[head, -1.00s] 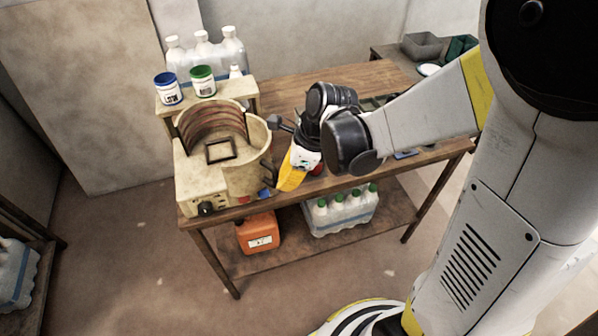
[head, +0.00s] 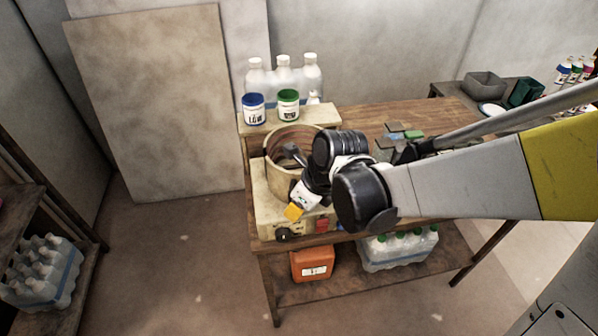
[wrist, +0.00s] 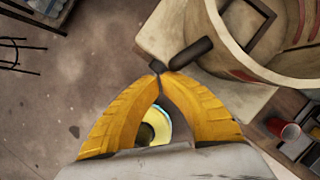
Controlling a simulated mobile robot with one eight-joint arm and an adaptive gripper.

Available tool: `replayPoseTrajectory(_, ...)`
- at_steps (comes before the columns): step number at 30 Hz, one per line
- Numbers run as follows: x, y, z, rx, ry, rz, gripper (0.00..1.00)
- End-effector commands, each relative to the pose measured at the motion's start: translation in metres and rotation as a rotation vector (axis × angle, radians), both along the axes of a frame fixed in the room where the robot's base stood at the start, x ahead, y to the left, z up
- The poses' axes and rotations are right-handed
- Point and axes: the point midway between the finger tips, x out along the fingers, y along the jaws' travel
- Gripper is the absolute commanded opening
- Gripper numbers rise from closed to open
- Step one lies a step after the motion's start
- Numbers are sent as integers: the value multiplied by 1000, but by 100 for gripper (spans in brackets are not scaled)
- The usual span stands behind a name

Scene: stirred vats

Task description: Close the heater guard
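The heater (head: 268,218) is a cream box with a knob on its front, at the left end of the wooden bench. A tan curved guard (head: 275,172) stands on it. The guard fills the upper right of the wrist view (wrist: 215,45), with a square frame inside. Its black handle (wrist: 190,54) juts out just past my fingertips. My gripper (wrist: 158,73) has its yellow fingertips together beside the handle's end; I cannot tell if they touch it. In the head view my gripper (head: 293,211) is in front of the guard, and my wrist hides the guard's right side.
Blue-lidded (head: 254,108) and green-lidded (head: 288,104) jars and white bottles (head: 284,75) stand behind the heater. An orange canister (head: 312,264) and a bottle pack (head: 398,250) sit on the lower shelf. Floor left of the bench is clear.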

Motion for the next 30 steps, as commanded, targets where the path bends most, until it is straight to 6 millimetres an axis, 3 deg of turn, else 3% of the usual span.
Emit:
replayPoseTrajectory(12,17,20,0,1,1,0,0)
replayPoseTrajectory(30,19,20,1,3,-3,1,0)
